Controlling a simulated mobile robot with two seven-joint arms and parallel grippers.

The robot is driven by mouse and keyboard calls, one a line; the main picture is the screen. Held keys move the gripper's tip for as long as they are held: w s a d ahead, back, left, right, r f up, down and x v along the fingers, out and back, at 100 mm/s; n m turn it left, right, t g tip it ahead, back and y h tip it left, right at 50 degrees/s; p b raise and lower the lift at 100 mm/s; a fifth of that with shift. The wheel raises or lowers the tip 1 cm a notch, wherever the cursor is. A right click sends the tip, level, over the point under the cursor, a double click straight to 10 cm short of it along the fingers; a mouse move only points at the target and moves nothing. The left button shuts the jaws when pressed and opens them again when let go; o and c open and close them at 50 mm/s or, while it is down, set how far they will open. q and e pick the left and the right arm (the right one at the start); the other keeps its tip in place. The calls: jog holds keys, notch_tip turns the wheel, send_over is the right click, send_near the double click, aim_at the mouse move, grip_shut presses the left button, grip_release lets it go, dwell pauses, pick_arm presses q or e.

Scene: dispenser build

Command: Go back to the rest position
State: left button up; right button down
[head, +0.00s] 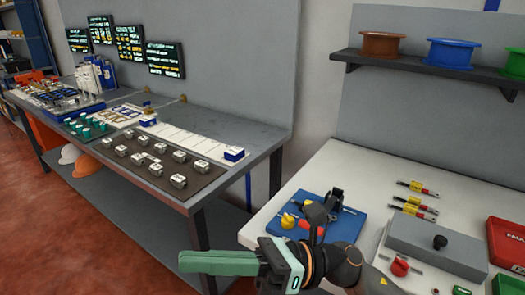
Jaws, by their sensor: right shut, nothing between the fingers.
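My right gripper (190,262) is at the bottom centre, with pale green fingers pointing left. Its fingers are shut with nothing between them. It is in front of the white table's near left corner and appears over the red floor, apart from the parts on the tables. The wrist, with its dark links and orange ring, comes in from the lower right and covers part of the white table (345,165). My left gripper is not in view.
A blue fixture (345,226) with a dark clamp and yellow and red parts stands just behind my wrist. A grey box (435,245) and red bins (507,245) are to the right. A grey bench (240,133) with several small blocks is at the left. Red floor (60,240) is clear.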

jog(key=w+d+f+m+t+y, duration=0.1)
jog(key=w+d+m+t+y, duration=0.15)
jog(key=w+m+t, duration=0.65)
jog(key=w+d+f+m+t+h+p, duration=0.1)
jog(key=d+f+m+t+h, duration=0.7)
jog(key=m, duration=0.7)
jog(key=w+d+f+m+t+h+p, duration=0.15)
jog(key=d+f+m+t+h, duration=0.35)
jog(key=f+m, duration=0.65)
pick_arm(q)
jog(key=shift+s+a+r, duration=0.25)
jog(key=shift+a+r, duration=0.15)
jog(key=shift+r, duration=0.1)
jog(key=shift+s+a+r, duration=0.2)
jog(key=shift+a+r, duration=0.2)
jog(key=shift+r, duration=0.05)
pick_arm(e)
jog(key=s+d+f+m+g+h, duration=0.4)
jog(key=s+f+m, duration=0.3)
jog(key=f, duration=0.3)
jog(key=s+d+f+m+g+h, duration=0.4)
jog(key=s+f+m, duration=0.4)
jog(key=s+f, duration=0.1)
jog(key=shift+s+d+f, duration=0.15)
jog(key=shift+d+f, duration=0.15)
jog(key=shift+f, duration=0.4)
jog(key=c, duration=1.6)
grip_release()
